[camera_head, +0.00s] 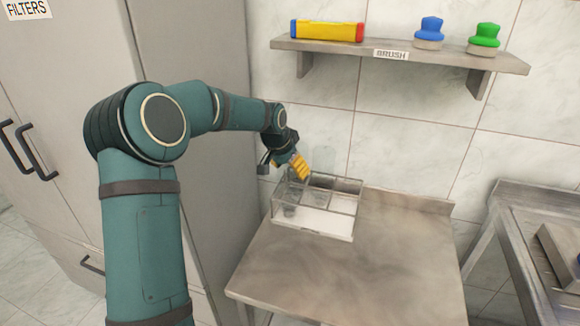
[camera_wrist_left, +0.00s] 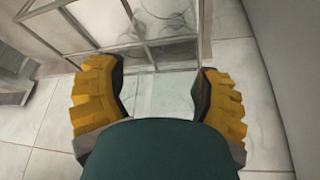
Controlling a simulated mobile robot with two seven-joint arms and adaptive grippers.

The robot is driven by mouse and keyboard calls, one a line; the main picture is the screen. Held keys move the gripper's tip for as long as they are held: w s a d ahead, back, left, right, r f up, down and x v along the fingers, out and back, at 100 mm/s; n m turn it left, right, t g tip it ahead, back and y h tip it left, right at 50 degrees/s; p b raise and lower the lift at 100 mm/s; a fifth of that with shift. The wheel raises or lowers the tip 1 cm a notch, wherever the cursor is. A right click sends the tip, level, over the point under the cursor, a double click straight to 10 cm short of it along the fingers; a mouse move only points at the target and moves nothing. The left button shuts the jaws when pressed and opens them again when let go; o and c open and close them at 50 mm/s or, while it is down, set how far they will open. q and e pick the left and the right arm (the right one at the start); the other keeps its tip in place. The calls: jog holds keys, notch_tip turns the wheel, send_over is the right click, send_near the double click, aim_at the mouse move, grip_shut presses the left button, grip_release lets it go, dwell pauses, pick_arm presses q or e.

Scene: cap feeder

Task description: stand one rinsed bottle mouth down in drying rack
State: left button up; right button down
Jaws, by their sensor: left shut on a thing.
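The drying rack (camera_head: 325,234) is a clear, metal-edged frame with several compartments and a white base, at the back of the steel table. Its bars also show at the top of the left wrist view (camera_wrist_left: 130,48). Clear shapes, likely bottles (camera_head: 290,196), stand in its left part. My left gripper (camera_head: 301,168) is above the rack's back left part, its yellow fingers (camera_wrist_left: 160,88) shut on a see-through bottle (camera_wrist_left: 162,100). The bottle is very faint, and I cannot tell which way its mouth points. My right gripper is not in view.
A wall shelf (camera_head: 400,54) with a red, yellow and blue item and two brushes (camera_head: 428,33) hangs above. Tall grey cabinets (camera_head: 205,150) stand close at left. The table's front (camera_head: 350,280) is clear. Another steel table (camera_head: 510,215) is at right.

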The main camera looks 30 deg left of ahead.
pick_arm(q)
jog(key=o, duration=0.9)
jog(key=v, duration=1.2)
